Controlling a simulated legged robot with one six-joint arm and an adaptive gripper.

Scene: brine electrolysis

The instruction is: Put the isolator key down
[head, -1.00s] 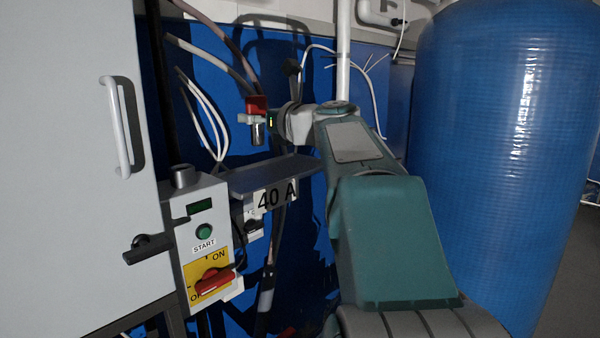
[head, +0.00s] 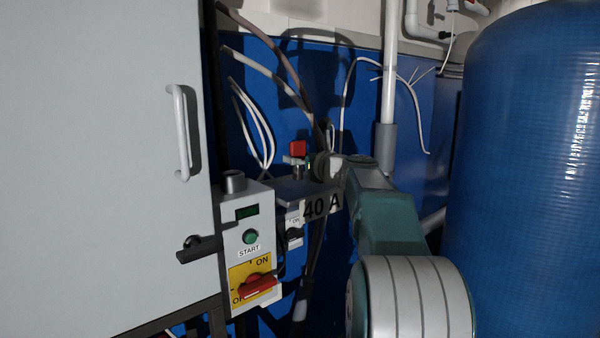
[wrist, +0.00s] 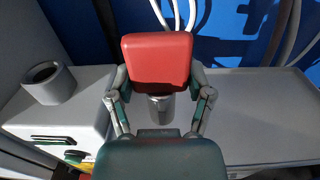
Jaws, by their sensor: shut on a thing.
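The isolator key has a red block head and a metal barrel; its red head (head: 298,148) shows in the head view and fills the middle of the wrist view (wrist: 157,60). My gripper (wrist: 158,98) is shut on it, one finger on each side, with the barrel pointing down. In the head view my gripper (head: 297,160) holds the key upright over the grey shelf (head: 285,190) above the 40 A label. The shelf also shows in the wrist view (wrist: 260,115). I cannot tell whether the barrel touches the shelf.
A control box with a START button (head: 250,237) and a red rotary switch (head: 258,287) stands left of the shelf. A metal cup-like socket (head: 233,181) is on its top. A grey cabinet (head: 100,150) is at left. Cables (head: 255,125) hang behind. A blue tank (head: 530,180) is at right.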

